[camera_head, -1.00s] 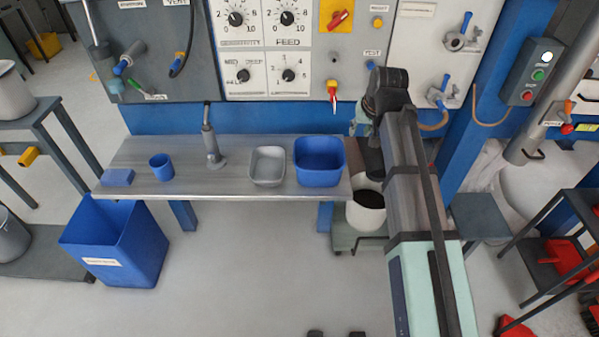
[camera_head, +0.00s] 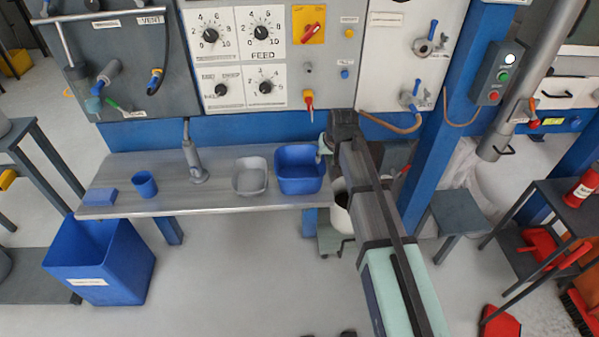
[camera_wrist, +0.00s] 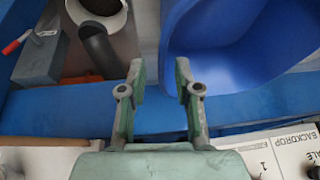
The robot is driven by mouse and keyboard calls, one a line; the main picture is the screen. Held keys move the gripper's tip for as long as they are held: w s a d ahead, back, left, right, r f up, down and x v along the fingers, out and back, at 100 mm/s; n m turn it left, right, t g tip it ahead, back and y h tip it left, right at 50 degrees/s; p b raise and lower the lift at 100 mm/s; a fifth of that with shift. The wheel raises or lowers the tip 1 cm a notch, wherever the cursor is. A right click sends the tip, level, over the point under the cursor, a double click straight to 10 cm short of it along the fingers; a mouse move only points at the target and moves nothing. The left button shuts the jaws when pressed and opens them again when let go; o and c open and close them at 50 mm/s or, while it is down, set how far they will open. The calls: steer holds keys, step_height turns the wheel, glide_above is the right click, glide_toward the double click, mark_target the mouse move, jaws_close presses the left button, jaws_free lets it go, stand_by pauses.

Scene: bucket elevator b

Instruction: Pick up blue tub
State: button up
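The blue tub (camera_head: 299,182) sits at the right end of the metal bench, upright and apparently empty. In the wrist view the tub (camera_wrist: 235,50) fills the upper right. My gripper (camera_head: 325,150) is at the tub's right rim, partly hidden by my arm. In the wrist view my gripper (camera_wrist: 160,85) is open, with a clear gap between its two green fingers. The tub's edge shows between them, with the right finger overlapping the tub. I cannot tell whether either finger touches it.
The grey tray (camera_head: 250,177) stands just left of the tub. A grey pump-like bottle (camera_head: 194,160), a blue cup (camera_head: 145,184) and a blue block (camera_head: 100,196) are farther left on the bench (camera_head: 200,205). A white bucket (camera_head: 341,212) stands below right. The control panel (camera_head: 240,60) rises behind.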

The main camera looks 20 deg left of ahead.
steer(key=shift+s+p+x, duration=0.15)
steer(key=shift+p+x, duration=0.4)
steer(key=shift+x, duration=0.75)
steer(key=shift+s+p+x, duration=0.15)
steer(key=shift+p+x, duration=0.4)
steer(key=shift+x, duration=0.75)
steer(key=shift+a+f, duration=0.1)
jaws_close()
